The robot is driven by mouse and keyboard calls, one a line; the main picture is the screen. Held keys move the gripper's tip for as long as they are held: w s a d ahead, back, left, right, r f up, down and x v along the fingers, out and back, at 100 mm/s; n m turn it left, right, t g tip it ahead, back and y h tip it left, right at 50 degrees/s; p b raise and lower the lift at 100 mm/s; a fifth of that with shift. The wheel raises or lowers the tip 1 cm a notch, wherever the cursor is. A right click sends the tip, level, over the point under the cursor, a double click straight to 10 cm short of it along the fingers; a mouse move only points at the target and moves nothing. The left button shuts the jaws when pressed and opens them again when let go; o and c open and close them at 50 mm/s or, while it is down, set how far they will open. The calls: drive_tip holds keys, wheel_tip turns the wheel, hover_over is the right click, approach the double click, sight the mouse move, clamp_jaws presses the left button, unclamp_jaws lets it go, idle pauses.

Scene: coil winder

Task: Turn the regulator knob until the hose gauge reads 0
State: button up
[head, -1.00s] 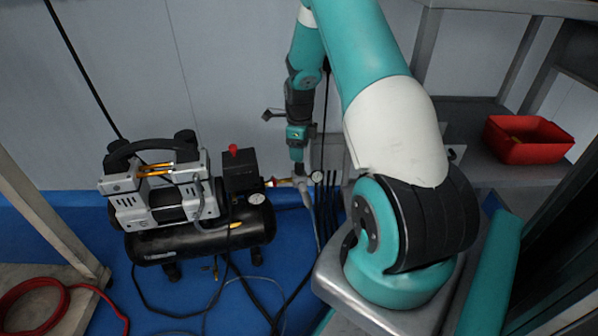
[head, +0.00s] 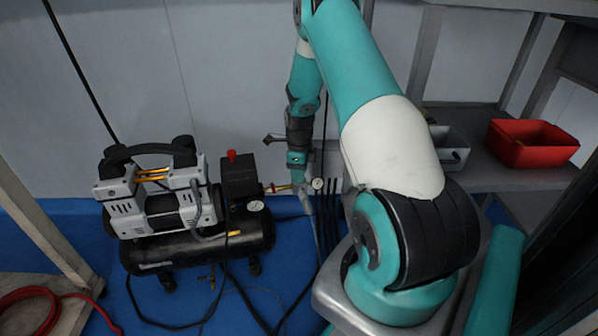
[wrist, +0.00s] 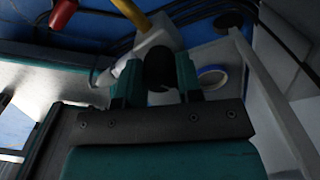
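The regulator (head: 300,189) is a small light-grey body at the end of a brass pipe from the compressor. A round white hose gauge (head: 317,184) sits on its right; its reading is too small to tell. In the wrist view the gauge (wrist: 212,76) is seen nearly edge-on. The dark regulator knob (wrist: 158,68) shows between my fingertips, and my gripper hides it in the head view. My gripper (head: 297,170) points down just above the regulator. In the wrist view my gripper (wrist: 158,85) is open, one finger on each side of the knob; contact cannot be told.
The compressor (head: 198,237) stands on the blue floor, with a red-topped switch box (head: 238,176) and a second gauge (head: 256,206). Dark hoses and cables run below the regulator. A red bin (head: 531,150) sits on the right shelf. A red hose (head: 30,298) lies on the left bench.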

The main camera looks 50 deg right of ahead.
drive_tip(key=shift+r+n+p, duration=0.1)
drive_tip(key=shift+n+p, duration=0.3)
drive_tip(key=shift+p, duration=0.05)
